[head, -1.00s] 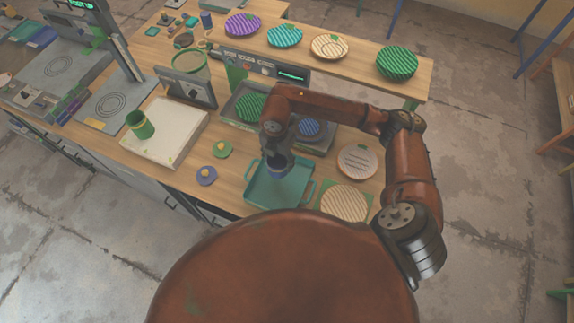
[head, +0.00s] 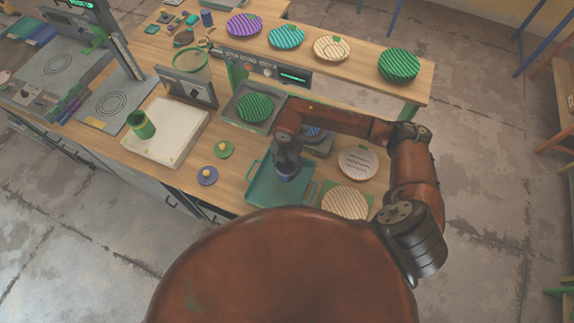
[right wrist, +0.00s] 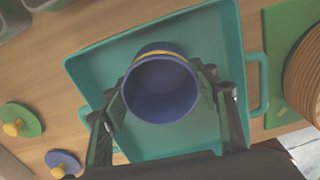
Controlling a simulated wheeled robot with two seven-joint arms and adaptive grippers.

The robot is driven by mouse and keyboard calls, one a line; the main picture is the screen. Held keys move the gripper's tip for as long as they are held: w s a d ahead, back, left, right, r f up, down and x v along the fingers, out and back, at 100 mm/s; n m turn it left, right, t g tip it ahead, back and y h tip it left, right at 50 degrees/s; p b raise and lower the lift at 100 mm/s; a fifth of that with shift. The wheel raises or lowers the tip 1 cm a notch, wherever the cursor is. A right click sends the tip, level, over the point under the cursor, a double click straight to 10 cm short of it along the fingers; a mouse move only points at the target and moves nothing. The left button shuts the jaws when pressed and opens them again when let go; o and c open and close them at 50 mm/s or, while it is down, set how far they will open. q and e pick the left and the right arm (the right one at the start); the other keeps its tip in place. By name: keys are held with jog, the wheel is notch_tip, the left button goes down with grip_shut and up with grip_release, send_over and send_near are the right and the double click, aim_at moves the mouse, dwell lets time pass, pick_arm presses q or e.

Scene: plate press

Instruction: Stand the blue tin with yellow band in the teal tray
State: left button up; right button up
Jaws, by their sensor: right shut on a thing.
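The blue tin with yellow band (right wrist: 160,88) is between the fingers of my right gripper (right wrist: 165,95), which is shut on it. Its open mouth faces the right wrist camera. In the head view only a bit of the tin (head: 286,178) shows under my right gripper (head: 287,165). The tin is over the teal tray (head: 262,190), inside its rim; the wrist view also shows the tray (right wrist: 110,58) around it. I cannot tell whether the tin's base touches the tray floor. My left gripper is not in view.
A green lid (head: 223,149) and a blue lid (head: 207,175) with yellow knobs lie left of the tray. A green tin (head: 141,125) stands on a white board (head: 175,140). Ribbed plates (head: 345,202) and a pale plate (head: 358,162) lie to the right.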

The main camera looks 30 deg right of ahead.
aim_at(287, 171)
jog(key=o, duration=0.8)
jog(key=shift+f, duration=0.15)
jog(key=o, duration=0.4)
jog(key=shift+r, duration=0.35)
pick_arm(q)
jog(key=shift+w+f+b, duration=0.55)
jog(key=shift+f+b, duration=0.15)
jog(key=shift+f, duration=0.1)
pick_arm(e)
notch_tip(287, 171, up, 12)
jog(key=shift+f, duration=0.15)
